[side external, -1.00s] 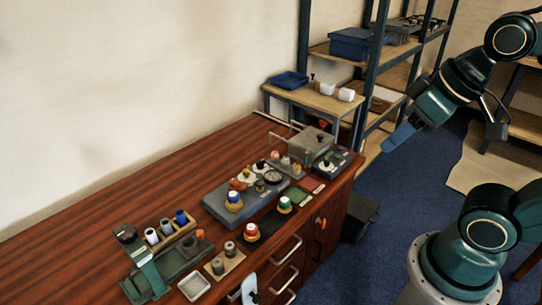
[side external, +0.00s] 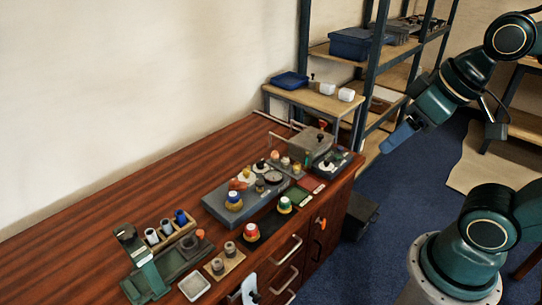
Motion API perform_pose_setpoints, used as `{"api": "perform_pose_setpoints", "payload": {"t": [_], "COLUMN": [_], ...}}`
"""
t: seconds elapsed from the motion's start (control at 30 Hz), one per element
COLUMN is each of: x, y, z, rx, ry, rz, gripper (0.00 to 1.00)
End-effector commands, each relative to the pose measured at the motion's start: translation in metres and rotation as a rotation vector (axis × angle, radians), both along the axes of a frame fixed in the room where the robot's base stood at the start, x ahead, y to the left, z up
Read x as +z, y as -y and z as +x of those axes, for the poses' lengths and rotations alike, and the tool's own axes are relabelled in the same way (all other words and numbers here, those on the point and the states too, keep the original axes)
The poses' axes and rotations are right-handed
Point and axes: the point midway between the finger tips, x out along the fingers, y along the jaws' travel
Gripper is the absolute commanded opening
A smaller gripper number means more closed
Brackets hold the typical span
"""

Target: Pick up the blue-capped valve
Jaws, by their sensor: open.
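The blue-capped valve (side external: 234,200) has a yellowish lower part. It stands upright at the front left of a grey slab (side external: 219,209) on the wooden bench. A red-capped valve (side external: 251,229) and a green-capped valve (side external: 285,204) stand nearby on a dark strip in front of the slab. My gripper (side external: 394,141) is blue, at the right, over the floor beyond the bench edge. It is open, far from the valve, and nothing shows between its fingers, though they are small here.
A wooden rack (side external: 172,238) with several cylinders, one blue-topped, stands left of the slab. A green press (side external: 140,262) and a white tray (side external: 195,286) are at the front left. A grey box (side external: 310,146) stands behind. The bench's left back is bare.

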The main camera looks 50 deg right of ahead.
Motion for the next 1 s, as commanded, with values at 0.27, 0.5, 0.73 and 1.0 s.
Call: {"api": "perform_pose_setpoints", "payload": {"t": [0.27,0.5,0.73,1.0], "x": [0.000,0.004,0.016,0.024], "y": [0.000,-0.001,-0.003,-0.009], "z": [0.000,0.010,0.041,0.097], "rx": [0.000,0.038,0.165,0.378], "ry": [0.000,-0.013,-0.053,-0.114], "rz": [0.000,-0.018,-0.076,-0.162], "gripper": [0.61,0.61,0.61,0.61]}}
